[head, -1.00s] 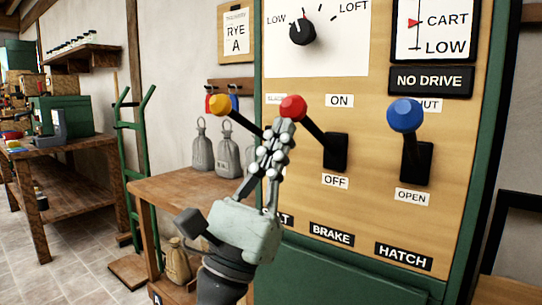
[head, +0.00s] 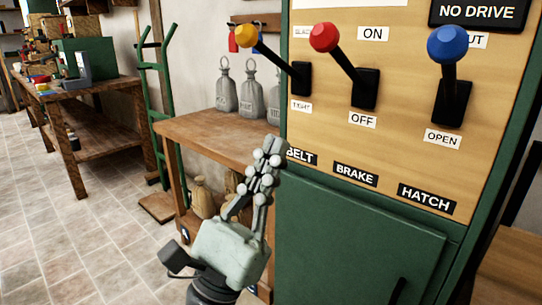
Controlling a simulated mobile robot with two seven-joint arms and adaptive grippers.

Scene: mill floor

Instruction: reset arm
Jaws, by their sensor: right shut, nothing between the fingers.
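My right gripper (head: 271,148) is shut and empty, pointing up in front of the wooden bench and the left edge of the control panel. It is below the levers and touches none of them. The belt lever with a yellow knob (head: 246,36) tilts up and left. The hatch lever with a blue knob (head: 447,44) points up. My left gripper is not in view.
The green cabinet (head: 350,235) fills the right, with a dark handle low on its door. A wooden bench (head: 215,137) with several grey weights (head: 226,90) stands left of it. A green hand truck (head: 157,100) stands further left. The tiled floor (head: 75,240) at left is clear.

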